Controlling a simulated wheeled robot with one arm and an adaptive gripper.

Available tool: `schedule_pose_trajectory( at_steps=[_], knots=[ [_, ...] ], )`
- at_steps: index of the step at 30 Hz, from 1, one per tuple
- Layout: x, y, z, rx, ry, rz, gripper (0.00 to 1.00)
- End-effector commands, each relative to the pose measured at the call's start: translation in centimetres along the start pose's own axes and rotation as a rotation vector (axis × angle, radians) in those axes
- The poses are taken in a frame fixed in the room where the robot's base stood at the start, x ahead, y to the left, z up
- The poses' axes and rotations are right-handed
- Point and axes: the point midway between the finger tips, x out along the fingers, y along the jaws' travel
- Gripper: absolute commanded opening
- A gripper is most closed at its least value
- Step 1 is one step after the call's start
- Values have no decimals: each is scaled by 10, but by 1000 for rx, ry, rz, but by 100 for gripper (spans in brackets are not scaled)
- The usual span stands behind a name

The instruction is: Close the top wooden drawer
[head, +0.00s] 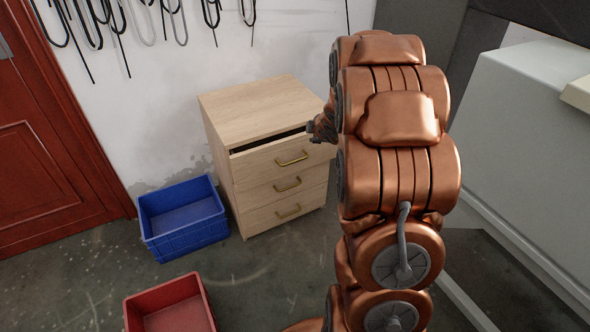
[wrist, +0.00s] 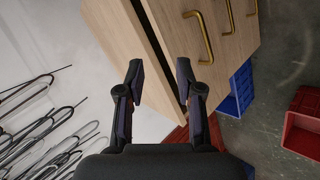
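The light wooden cabinet (head: 255,103) stands against the wall with three drawers, each with a brass handle. Its top wooden drawer (head: 265,166) is slightly open, with a dark gap behind its front panel. The lower two drawers look shut. My gripper (head: 318,131) is at the right end of the top drawer, partly hidden by my arm. In the wrist view, my gripper (wrist: 160,72) has its two fingers apart with nothing held between them. The top drawer's front (wrist: 190,60) and its gap lie just beyond the fingertips. I cannot tell whether a finger touches it.
A blue crate (head: 158,238) sits on the floor left of the cabinet, and a red crate (head: 133,304) lies nearer. A red door (head: 45,170) is at left. Cables hang on the wall. A large pale machine (head: 530,130) stands at right. Floor before the cabinet is clear.

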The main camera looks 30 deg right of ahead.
Motion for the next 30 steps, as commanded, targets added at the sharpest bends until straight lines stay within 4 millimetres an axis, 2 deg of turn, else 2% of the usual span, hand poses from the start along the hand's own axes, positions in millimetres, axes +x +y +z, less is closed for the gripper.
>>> schedule_pose_trajectory(
  at_steps=[1,3,7,12,16,21,30],
  knots=[
    [23,-12,9,-38,34,13,36],
    [44,-17,12,-100,100,46,36],
    [77,-32,17,-207,227,114,36],
    [106,-61,22,-319,400,215,36],
    [116,-85,24,-372,520,296,36],
    [117,-104,25,-408,627,384,36],
    [119,-109,17,-422,678,429,36]
  ],
)
